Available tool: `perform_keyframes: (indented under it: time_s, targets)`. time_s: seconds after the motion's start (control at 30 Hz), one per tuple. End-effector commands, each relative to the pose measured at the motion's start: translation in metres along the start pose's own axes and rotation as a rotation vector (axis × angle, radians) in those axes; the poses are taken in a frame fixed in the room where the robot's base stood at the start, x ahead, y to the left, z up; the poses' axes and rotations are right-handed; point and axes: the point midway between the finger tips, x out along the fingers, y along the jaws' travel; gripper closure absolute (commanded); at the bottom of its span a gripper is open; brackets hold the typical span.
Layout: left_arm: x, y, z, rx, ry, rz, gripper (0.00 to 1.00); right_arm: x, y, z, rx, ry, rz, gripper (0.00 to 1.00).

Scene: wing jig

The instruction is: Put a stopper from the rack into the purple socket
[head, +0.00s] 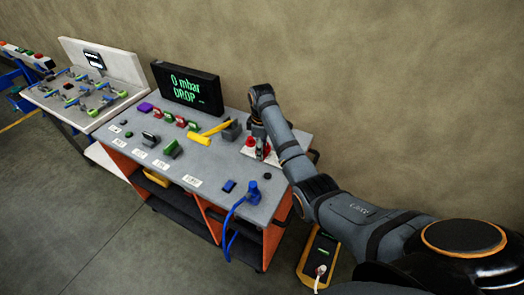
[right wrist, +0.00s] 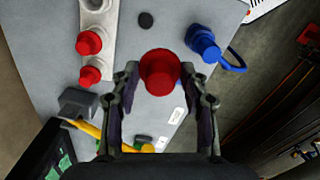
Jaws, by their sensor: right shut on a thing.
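My right gripper (right wrist: 159,88) is shut on a red stopper (right wrist: 158,70) in the right wrist view. In the head view the right gripper (head: 261,140) is over the right part of the bench, and its fingers are hard to make out. The pale rack (right wrist: 108,22) with more red stoppers (right wrist: 89,42) is left of the held stopper in the wrist view. The rack (head: 272,158) shows partly behind the gripper in the head view. A small purple block (head: 146,107), which looks like the purple socket, is at the bench's back left. Its opening cannot be made out. My left gripper is not in view.
A screen (head: 186,88) at the bench's back reads "0 mbar DROP". A yellow-handled tool (head: 208,134), grey block (head: 232,130) and green and red parts (head: 181,121) lie between rack and purple block. A blue plug with cable (head: 253,191) stands at the front right.

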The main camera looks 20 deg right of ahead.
Motion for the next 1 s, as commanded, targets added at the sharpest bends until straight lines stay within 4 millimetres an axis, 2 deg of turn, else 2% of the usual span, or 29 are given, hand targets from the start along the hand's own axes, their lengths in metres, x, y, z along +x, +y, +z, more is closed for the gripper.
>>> perform_keyframes:
  time_s: [0.1, 0.17, 0.5, 0.63, 0.87, 1.0]
  targets:
    - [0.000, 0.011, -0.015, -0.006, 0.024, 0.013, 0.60, -0.004, 0.000, 0.000, 0.000, 0.001, 0.001, 0.86]
    - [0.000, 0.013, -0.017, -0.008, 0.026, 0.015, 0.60, -0.007, 0.000, 0.000, 0.000, 0.002, 0.002, 0.86]
    - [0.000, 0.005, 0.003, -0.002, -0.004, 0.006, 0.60, -0.027, 0.000, 0.000, 0.000, 0.001, 0.001, 0.86]
    - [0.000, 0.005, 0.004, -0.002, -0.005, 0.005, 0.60, -0.030, 0.000, 0.000, 0.000, 0.001, 0.001, 0.86]
    - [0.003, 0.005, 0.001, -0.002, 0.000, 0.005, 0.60, -0.027, 0.000, 0.000, 0.000, 0.001, 0.001, 0.86]
    - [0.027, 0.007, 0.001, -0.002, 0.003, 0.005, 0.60, -0.002, 0.000, 0.000, 0.000, 0.000, 0.000, 0.86]
